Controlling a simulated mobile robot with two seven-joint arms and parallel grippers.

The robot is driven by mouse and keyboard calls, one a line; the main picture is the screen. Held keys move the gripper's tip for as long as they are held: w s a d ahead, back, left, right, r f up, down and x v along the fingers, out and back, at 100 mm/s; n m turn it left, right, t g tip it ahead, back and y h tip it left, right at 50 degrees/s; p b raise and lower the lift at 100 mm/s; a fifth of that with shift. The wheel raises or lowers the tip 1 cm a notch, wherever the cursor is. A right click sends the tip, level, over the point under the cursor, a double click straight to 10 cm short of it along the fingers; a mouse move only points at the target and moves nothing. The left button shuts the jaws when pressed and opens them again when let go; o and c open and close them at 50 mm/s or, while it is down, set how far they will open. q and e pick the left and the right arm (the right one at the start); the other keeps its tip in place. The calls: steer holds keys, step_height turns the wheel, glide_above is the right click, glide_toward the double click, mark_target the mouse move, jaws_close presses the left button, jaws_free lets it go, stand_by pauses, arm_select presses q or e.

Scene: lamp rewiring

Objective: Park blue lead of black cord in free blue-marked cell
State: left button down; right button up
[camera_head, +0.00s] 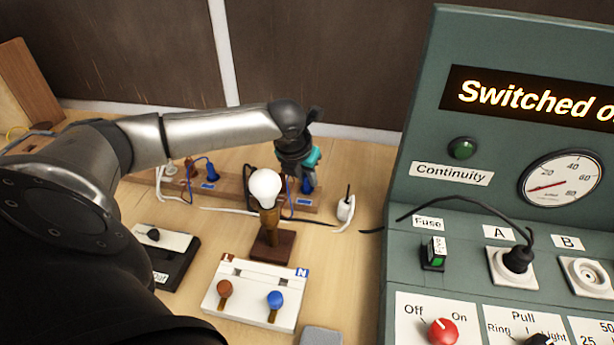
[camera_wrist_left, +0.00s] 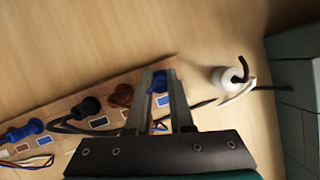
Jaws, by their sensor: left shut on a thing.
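My left gripper (camera_head: 308,186) points down over the right end of the wooden parking strip (camera_head: 140,178). It is shut on a blue lead end (camera_wrist_left: 160,80), which shows between the fingertips in the left wrist view, right above or in the cell with a blue mark (camera_wrist_left: 162,100). I cannot tell whether it is fully seated. A brown lead end (camera_wrist_left: 122,94) and a black one (camera_wrist_left: 87,107) stand to its left in the strip. Another blue lead end (camera_wrist_left: 25,130) stands farther left. Black cord lies near the strip's right end. My right gripper is not in view.
A lamp with a white bulb (camera_head: 266,187) stands just in front of the strip. A white connector (camera_head: 345,207) with cords lies to its right. A white terminal block (camera_head: 250,312) is in front, and the green test panel (camera_head: 400,262) bounds the right side.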

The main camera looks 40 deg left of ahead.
arm_select(q)
steer(key=shift+f, duration=0.5)
stand_by(0.4)
steer(key=c, duration=0.7)
jaws_free()
steer(key=p+v, duration=0.3)
steer(key=v, duration=1.2)
steer(key=shift+s+p, duration=0.15)
steer(key=shift+p, duration=0.2)
steer(key=shift+r, duration=0.2)
